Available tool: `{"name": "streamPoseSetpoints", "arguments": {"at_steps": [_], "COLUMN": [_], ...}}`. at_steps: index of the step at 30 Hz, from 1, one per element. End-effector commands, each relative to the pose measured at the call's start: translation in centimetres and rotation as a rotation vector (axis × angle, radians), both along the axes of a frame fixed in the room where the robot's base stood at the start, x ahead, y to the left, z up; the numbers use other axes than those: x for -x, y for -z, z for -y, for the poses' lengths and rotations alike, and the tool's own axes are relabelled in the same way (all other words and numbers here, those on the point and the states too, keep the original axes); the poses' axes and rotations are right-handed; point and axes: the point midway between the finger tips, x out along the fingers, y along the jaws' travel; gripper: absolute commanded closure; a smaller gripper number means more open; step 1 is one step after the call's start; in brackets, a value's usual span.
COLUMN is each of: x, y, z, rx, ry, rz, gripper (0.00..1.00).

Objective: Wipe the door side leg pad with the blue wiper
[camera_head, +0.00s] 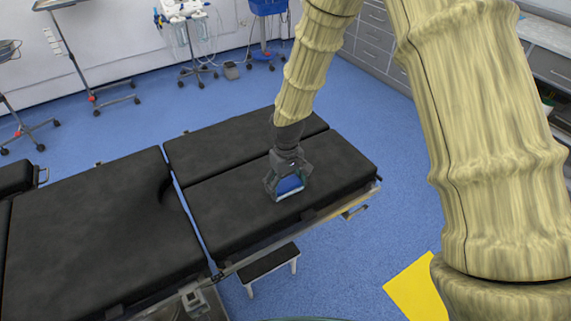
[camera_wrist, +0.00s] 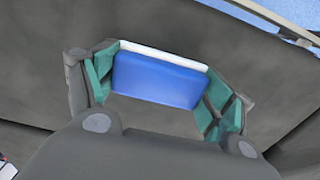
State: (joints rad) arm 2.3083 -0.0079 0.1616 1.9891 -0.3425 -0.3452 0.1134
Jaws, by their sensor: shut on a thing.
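The blue wiper (camera_head: 290,186) is held between the fingers of my gripper (camera_head: 287,190). In the wrist view the wiper (camera_wrist: 158,80) shows a blue face and a white strip along one long edge, with green finger pads at both ends. My gripper is shut on it and points down over the near black leg pad (camera_head: 335,165). The wiper is at or just above this pad's surface; I cannot tell if it touches. The far leg pad (camera_head: 235,143) lies beside it, across a narrow seam. Which pad is the door side one is not clear.
The table's larger black section (camera_head: 105,230) lies left of a gap. A metal rail (camera_head: 330,206) runs along the near edge, with a small step stool (camera_head: 268,262) below. Wheeled stands (camera_head: 190,45) are at the back, drawers (camera_head: 375,40) at the right. A yellow object (camera_head: 415,285) is on the floor.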

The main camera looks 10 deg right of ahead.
Motion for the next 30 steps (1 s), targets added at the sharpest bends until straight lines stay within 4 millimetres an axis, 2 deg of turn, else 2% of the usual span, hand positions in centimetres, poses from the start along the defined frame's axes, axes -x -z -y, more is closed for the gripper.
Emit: {"name": "streamPoseSetpoints", "arguments": {"at_steps": [1,3,18,23,30], "x": [-0.2,-0.1,0.0,0.0,0.0], "y": [-1.5,-3.1,-7.2,-8.2,-8.2], "z": [0.1,0.2,0.3,0.3,0.3], "rx": [0.0,-0.001,0.0,0.0,0.0], "ry": [0.002,0.003,0.004,0.004,0.004], "rz": [0.004,0.004,0.001,0.001,0.001], "gripper": [0.44,0.44,0.44,0.44,0.44]}}
